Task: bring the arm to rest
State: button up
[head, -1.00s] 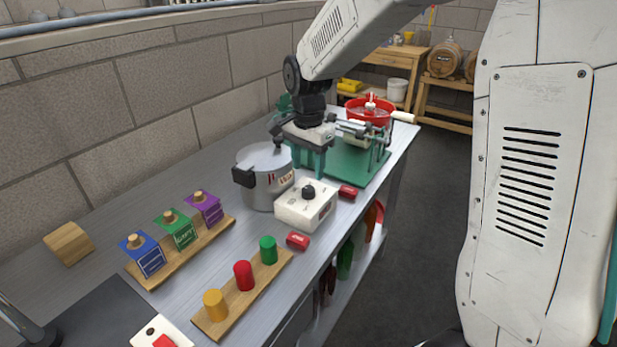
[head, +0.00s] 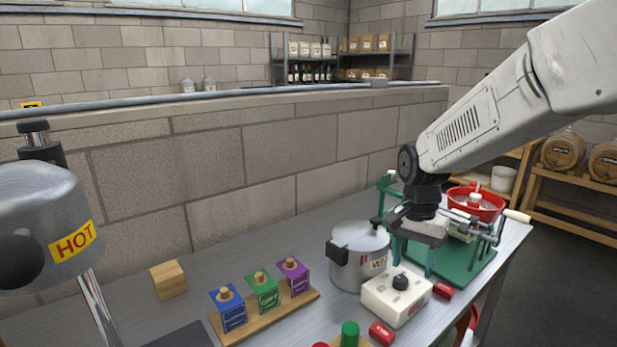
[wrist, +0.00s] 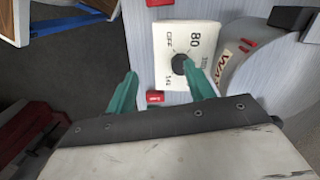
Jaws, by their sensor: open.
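My gripper (head: 416,262) is open and empty, its teal fingers pointing down over the bench between the steel pot and the green-based machine. In the wrist view my gripper (wrist: 159,68) shows its two fingers apart, with the white dial box (wrist: 172,42) beyond them. The same white dial box (head: 382,303), with a black knob, sits on the bench in the head view. The steel pot (head: 352,272) stands to its left. My arm is bent out over the bench from the upper right.
The green-based machine (head: 465,268) with a red bowl (head: 474,203) stands close behind the gripper. Red blocks (head: 382,333) lie by the box. The floor (head: 560,300) at right is clear.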

jog(key=s+d+r+n+t, duration=0.1)
jog(key=s+r+n, duration=0.3)
jog(key=s, duration=0.9)
jog(key=s+d+r+n+t, duration=0.1)
jog(key=s+r+n, duration=0.3)
jog(key=s, duration=1)
jog(key=shift+d, duration=0.65)
jog(key=shift+c, duration=0.3)
